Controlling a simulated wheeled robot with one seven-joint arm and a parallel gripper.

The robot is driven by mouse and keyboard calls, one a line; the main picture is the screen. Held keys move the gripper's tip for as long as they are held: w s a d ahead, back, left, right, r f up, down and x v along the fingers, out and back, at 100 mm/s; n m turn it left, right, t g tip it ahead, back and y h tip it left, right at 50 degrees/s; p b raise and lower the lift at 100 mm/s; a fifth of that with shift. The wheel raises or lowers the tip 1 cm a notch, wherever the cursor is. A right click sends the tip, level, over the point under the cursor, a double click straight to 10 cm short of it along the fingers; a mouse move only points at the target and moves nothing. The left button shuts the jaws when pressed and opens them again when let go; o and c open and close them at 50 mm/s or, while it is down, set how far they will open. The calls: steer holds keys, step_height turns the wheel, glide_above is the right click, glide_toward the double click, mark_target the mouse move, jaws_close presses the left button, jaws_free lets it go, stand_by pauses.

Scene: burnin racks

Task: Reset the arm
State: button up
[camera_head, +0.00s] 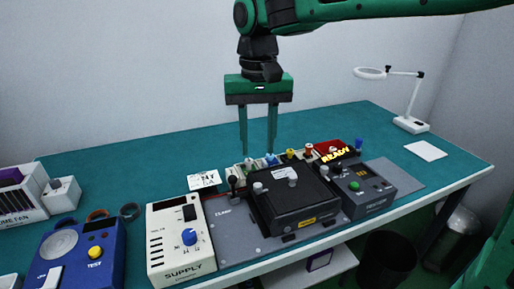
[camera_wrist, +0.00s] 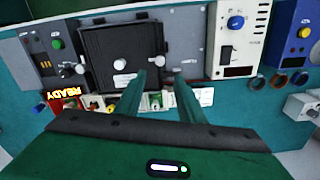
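My gripper (camera_head: 259,128) hangs from the green arm above the back of the bench, pointing down, with its two green fingers apart. The wrist view shows the same open fingers (camera_wrist: 160,92) with nothing between them. Below and in front of them is the black box fixture (camera_head: 294,205) on a grey plate, also seen in the wrist view (camera_wrist: 122,50). A row of small coloured knobs and connectors (camera_head: 271,160) runs along the fixture's back edge, close below the fingertips. Whether the fingertips touch anything is unclear, but they look apart from it.
A white SUPPLY box (camera_head: 180,240) and a blue TEST box (camera_head: 85,255) stand left of the fixture. A dark timer box (camera_head: 362,188) and a lit READY sign (camera_head: 335,152) are right. A magnifier lamp (camera_head: 411,124) stands far right. The bench's back left is clear.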

steer(key=s+d+f+m, duration=0.2)
steer(key=s+d+f, duration=0.1)
steer(key=d, duration=0.9)
steer(key=s+d+f+m, duration=0.2)
steer(key=s+d, duration=0.2)
steer(key=d, duration=0.9)
steer(key=s+d+f+m, duration=0.1)
steer(key=s+d+f, duration=0.3)
steer(key=s, duration=0.3)
steer(key=s+d+f+m, duration=0.1)
steer(key=s+d+f, duration=0.2)
steer(key=s+d, duration=0.3)
steer(key=shift+s+d+f+m, duration=0.35)
steer(key=shift+s+f+m, duration=0.05)
steer(key=shift+s, duration=0.8)
steer(key=shift+w+f, duration=0.25)
steer(key=shift+w, duration=0.4)
